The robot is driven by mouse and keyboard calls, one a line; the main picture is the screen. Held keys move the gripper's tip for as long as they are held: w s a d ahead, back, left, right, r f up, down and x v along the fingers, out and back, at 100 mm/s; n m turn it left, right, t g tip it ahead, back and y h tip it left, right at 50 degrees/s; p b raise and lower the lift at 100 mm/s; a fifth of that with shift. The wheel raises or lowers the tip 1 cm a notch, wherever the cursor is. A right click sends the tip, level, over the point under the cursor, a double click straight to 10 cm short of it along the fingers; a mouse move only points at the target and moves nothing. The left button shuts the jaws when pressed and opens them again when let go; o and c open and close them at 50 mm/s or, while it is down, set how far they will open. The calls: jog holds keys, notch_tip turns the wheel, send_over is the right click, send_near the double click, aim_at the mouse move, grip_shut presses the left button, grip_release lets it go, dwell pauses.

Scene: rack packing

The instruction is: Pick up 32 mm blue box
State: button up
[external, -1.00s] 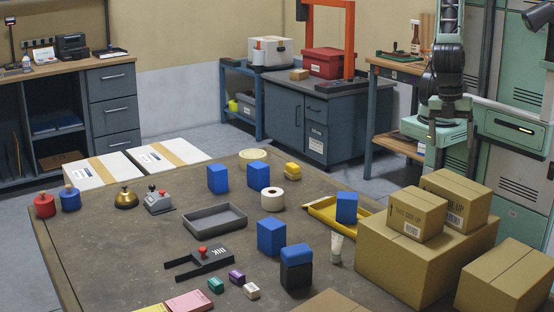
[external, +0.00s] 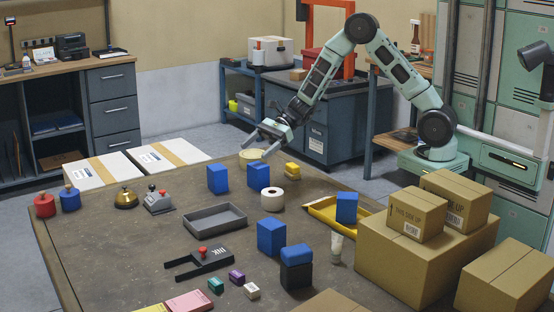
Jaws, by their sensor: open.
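Several blue boxes stand on the table, and I cannot tell by sight which one is 32 mm. One blue box (external: 217,179) is at the back, with a second blue box (external: 258,176) just to its right. A third blue box (external: 271,238) stands nearer the front. A flatter blue block (external: 297,254) sits on a dark block (external: 296,276). Another blue box (external: 346,208) is in the yellow tray (external: 322,211).
Cardboard boxes (external: 405,262) crowd the right side. A black stand with a red knob (external: 200,261) lies in front.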

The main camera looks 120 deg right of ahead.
aim_at(219, 166)
jog(key=s+d+f+m+h, duration=0.2)
jog(key=s+d+m+h, duration=0.1)
jog(key=d, duration=0.4)
jog(key=x, duration=1)
jog(key=shift+w+r, duration=0.15)
jog(key=shift+r, duration=0.05)
jog(key=shift+p+x, duration=0.55)
jog(key=shift+x, duration=2.75)
jog(key=shift+w+r+t, duration=0.1)
jog(key=shift+r+t, duration=0.05)
jog(key=shift+t, duration=0.15)
jog(key=c, duration=1.1)
